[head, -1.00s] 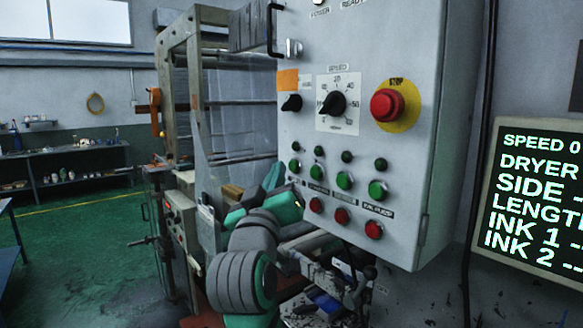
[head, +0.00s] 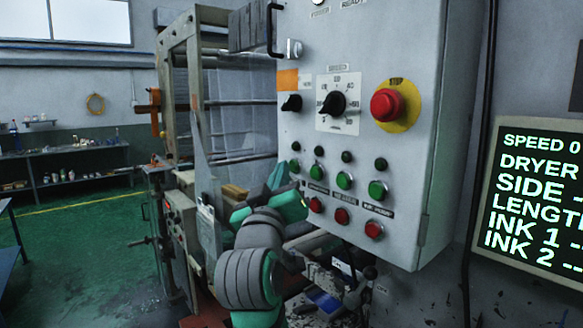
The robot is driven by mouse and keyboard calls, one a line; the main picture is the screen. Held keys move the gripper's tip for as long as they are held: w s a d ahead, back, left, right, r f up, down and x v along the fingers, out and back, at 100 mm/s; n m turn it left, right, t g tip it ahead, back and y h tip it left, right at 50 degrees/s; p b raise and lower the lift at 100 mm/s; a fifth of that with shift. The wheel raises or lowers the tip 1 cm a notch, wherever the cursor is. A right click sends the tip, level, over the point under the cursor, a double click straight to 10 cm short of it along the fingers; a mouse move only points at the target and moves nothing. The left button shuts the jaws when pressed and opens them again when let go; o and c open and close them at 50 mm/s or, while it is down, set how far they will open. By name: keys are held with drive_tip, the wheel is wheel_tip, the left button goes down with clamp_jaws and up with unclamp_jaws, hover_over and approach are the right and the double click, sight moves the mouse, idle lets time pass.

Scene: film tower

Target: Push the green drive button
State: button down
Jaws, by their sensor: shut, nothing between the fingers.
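A row of green buttons runs across the lower part of the grey control cabinet (head: 400,110). The leftmost green button (head: 294,166) is just above my gripper. The others are the second (head: 318,173), third (head: 344,181) and fourth (head: 377,191). Their labels are too small to read surely, and the leftmost label is hidden, so I cannot tell which is the drive button. My gripper (head: 301,187) is shut and empty, close to the panel's lower left. Its fingertips are small and partly hidden by my wrist; I cannot tell whether they touch the panel.
Red buttons (head: 341,216) sit below the green ones, dark lamps (head: 346,157) above. A red stop button (head: 387,105) on a yellow disc and a black speed knob (head: 332,103) are higher. A screen (head: 535,200) at right reads SPEED 0. Machine frames stand left of the cabinet.

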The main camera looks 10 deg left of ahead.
drive_tip(key=shift+w+d, duration=0.3)
drive_tip(key=shift+w, duration=0.05)
idle(0.7)
drive_tip(key=shift+s+a, duration=0.55)
drive_tip(key=shift+s, duration=0.2)
drive_tip(key=s+a, duration=0.1)
drive_tip(key=s, duration=0.1)
drive_tip(key=s+a, duration=0.2)
idle(0.6)
idle(0.6)
